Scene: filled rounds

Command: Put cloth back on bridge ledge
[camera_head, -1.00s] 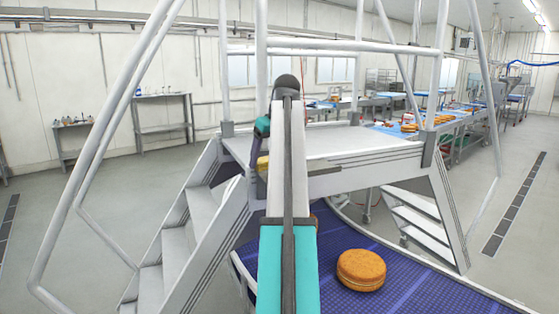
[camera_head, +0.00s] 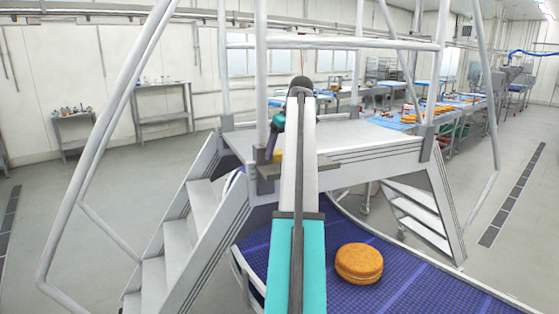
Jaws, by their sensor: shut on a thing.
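The bridge platform (camera_head: 365,142) stands ahead, with steps on both sides and white rails. A small grey ledge (camera_head: 266,172) sticks out from its near side, partly hidden by my arm. A small yellow patch, the cloth (camera_head: 277,155), shows just left of my arm, at the ledge. My gripper (camera_head: 271,147) is at the cloth, mostly hidden behind my own arm, and is shut on it. Its fingertips are not clear, and I cannot tell whether the cloth touches the ledge.
A blue conveyor (camera_head: 400,285) curves under the bridge, carrying a round orange-brown filled cake (camera_head: 359,263). White rails (camera_head: 262,75) stand close to my arm. The left steps (camera_head: 165,262) lie at the near left. Tables with more rounds stand at the back right.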

